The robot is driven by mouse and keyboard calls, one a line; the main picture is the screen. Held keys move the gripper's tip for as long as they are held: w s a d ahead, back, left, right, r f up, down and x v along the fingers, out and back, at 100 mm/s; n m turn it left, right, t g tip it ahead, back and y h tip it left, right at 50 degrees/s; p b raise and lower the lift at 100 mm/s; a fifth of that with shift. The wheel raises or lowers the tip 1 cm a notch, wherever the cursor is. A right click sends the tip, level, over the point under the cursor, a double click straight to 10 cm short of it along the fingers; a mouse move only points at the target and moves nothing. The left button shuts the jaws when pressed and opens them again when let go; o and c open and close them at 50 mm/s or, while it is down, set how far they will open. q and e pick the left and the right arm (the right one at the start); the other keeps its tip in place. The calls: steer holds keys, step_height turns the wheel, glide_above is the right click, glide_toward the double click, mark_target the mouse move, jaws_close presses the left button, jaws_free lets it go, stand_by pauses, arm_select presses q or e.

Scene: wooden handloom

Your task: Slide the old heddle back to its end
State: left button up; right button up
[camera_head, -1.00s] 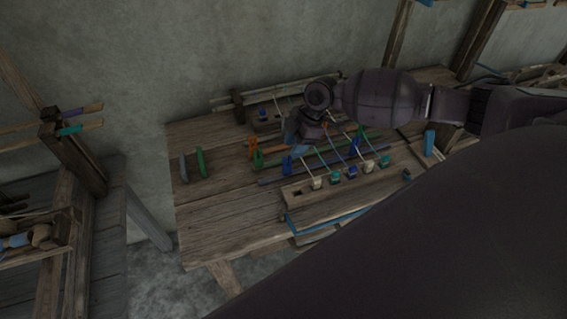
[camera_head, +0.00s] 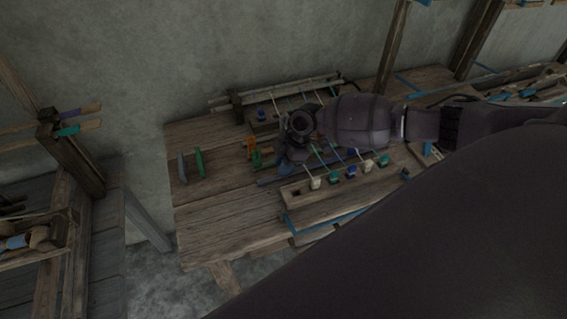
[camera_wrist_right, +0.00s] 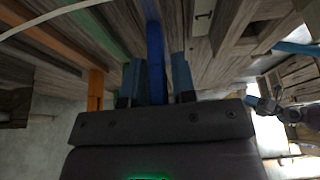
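In the head view my right gripper (camera_head: 284,165) is low over the table, at the left end of the row of coloured bars. In the right wrist view its two fingers (camera_wrist_right: 157,82) stand apart, one on each side of a blue bar (camera_wrist_right: 155,45), with narrow gaps visible. The blue bar's near end is hidden behind the gripper in the head view. A green bar (camera_wrist_right: 101,32) and an orange bar (camera_wrist_right: 55,38) lie beside it. I cannot tell from its looks which bar is the old heddle.
A wooden block with several coloured pegs and threads (camera_head: 298,198) stands close in front of the bars. A grey piece (camera_head: 183,168) and a green piece (camera_head: 200,163) stand on the left of the table (camera_head: 222,225). The table's front left is clear.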

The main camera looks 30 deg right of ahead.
jaws_close()
steer(key=a, duration=0.2)
steer(key=w+a, duration=0.1)
steer(key=a, duration=0.4)
steer(key=shift+w, duration=0.3)
steer(key=shift+a, duration=0.1)
steer(key=shift+o, duration=1.6)
jaws_free()
steer(key=shift+w+a, duration=0.1)
